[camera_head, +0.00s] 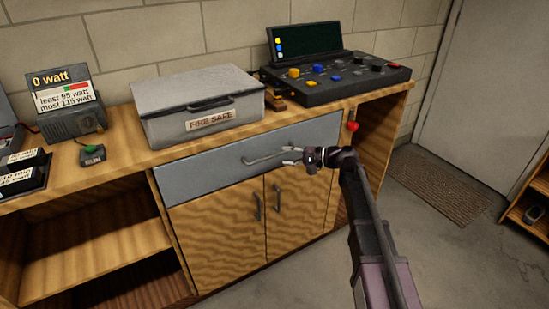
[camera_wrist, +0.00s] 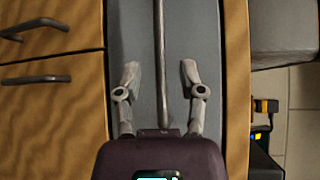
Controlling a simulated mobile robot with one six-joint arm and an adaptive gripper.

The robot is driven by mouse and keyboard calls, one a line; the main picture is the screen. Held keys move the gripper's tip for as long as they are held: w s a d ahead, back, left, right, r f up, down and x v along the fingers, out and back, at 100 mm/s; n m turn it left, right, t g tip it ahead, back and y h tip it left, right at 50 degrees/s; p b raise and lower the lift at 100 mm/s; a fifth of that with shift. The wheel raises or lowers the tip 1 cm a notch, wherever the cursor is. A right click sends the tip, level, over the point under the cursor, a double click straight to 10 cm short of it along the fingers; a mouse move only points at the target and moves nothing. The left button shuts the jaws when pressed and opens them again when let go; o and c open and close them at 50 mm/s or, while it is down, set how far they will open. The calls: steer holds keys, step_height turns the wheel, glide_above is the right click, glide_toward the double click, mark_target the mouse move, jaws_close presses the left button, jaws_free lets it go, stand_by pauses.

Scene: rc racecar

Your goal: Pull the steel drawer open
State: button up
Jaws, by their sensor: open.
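The grey steel drawer (camera_head: 205,180) sits under the bench top, its front looking flush with the wooden cabinet. Its bar handle (camera_head: 262,160) runs across the front. My gripper (camera_head: 291,156) is at the right part of the handle, reaching in from the front right. In the wrist view, my gripper (camera_wrist: 160,74) is open, with one finger on each side of the handle (camera_wrist: 160,40) and a gap to each. The drawer front (camera_wrist: 206,30) fills the middle of that view. Whether the bar reaches the palm is hard to tell.
A grey fire safe (camera_head: 195,110) and a black control panel (camera_head: 335,75) stand on the bench above the drawer. Two wooden doors with handles (camera_head: 278,197) are below it. A red knob (camera_head: 352,126) hangs to the right. The floor in front (camera_head: 450,255) is clear.

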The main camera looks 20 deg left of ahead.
mark_target(274, 156)
steer(key=shift+s+a+f, duration=0.1)
steer(key=shift+a+f, duration=0.05)
steer(key=shift+a, duration=1)
steer(key=shift+s+a+f, duration=0.1)
steer(key=shift+a+f, duration=0.05)
steer(key=shift+a, duration=0.95)
jaws_close()
